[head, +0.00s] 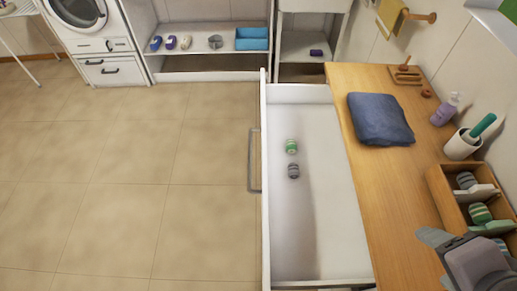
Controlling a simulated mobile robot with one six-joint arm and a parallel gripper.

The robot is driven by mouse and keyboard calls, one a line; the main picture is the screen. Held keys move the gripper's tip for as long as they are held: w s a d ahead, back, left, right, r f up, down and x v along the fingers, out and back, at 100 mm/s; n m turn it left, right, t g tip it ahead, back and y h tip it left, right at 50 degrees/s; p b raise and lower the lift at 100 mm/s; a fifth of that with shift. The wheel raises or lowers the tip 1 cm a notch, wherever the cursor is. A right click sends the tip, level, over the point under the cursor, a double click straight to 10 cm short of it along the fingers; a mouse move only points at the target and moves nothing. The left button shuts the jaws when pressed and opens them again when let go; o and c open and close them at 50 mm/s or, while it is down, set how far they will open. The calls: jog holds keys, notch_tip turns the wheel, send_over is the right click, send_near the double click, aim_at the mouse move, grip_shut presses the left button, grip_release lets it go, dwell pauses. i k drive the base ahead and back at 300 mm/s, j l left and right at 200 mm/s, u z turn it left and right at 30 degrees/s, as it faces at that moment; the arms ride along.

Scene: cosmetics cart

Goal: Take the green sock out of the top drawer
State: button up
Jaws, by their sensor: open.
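The green sock (291,146) is a small green-and-white striped roll. It lies on the floor of the open white top drawer (315,225), toward the drawer's front side. A grey striped sock roll (293,171) lies just below it in the picture, close by. My gripper (436,240) is at the lower right, over the wooden top and near the wooden box, well away from the green sock. It is open and only partly shown; I see nothing held in it.
A folded blue cloth (380,119) lies on the wooden top (395,190) beside the drawer. A wooden box (437,190) with several sock rolls, a white cup (462,146) and a purple bottle (446,109) stand to the right. The tiled floor left of the drawer is clear.

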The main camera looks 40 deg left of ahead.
aim_at(291, 147)
jog(key=u, duration=1.45)
jog(key=j+z, duration=0.15)
jog(key=j, duration=0.15)
jog(key=i+j+z, duration=0.15)
jog(key=j+z, duration=0.3)
jog(key=j, duration=0.6)
jog(key=j+z, duration=0.5)
jog(key=j, duration=0.5)
jog(key=i+j+z, duration=0.3)
jog(key=i, duration=0.15)
jog(key=i+j+z, duration=0.35)
jog(key=i+j, duration=0.05)
jog(key=i, duration=0.05)
